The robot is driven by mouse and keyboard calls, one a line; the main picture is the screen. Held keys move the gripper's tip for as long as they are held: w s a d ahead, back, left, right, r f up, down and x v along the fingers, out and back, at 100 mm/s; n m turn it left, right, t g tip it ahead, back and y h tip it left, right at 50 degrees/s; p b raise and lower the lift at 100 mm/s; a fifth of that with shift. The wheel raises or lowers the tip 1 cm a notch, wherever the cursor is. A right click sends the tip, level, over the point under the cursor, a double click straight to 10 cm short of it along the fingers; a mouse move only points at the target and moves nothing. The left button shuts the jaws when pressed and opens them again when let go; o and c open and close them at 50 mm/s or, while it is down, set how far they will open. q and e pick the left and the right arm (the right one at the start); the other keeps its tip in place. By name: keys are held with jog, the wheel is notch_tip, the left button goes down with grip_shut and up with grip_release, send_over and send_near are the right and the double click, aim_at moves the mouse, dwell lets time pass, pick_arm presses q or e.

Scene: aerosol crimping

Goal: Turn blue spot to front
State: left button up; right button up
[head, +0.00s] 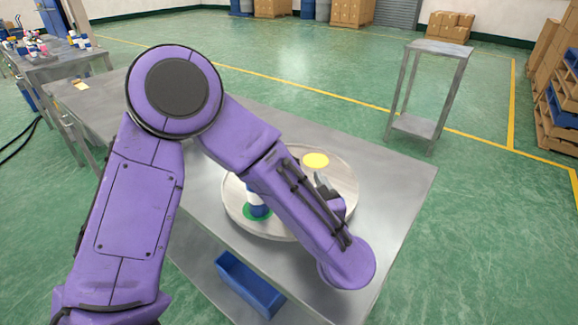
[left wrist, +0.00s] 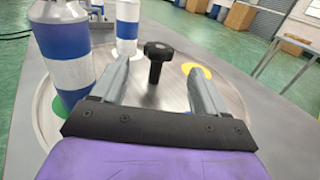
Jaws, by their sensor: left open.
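The round turntable (head: 343,170) lies on the steel table, partly hidden by my left arm. A yellow spot (head: 316,160) is at its far side and a green spot (head: 257,213) at its near left. A blue and white can (head: 257,199) stands on the green spot. My left gripper (head: 322,180) is over the turntable. In the left wrist view, its open fingers (left wrist: 158,68) have the black central knob (left wrist: 157,52) ahead, in the gap between them; contact cannot be told. My right gripper is not in view.
A second blue and white can (left wrist: 127,28) stands farther back on the turntable. A blue bin (head: 248,284) sits below the table's front edge. The steel tabletop (head: 395,185) is clear on the right. A small stand (head: 440,48) is behind it.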

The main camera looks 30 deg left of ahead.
pick_arm(q)
jog(key=p+x, duration=0.2)
jog(key=x, duration=0.8)
jog(key=shift+a+r+p, duration=0.1)
jog(key=shift+p, duration=0.3)
jog(key=shift+w, duration=0.1)
grip_shut()
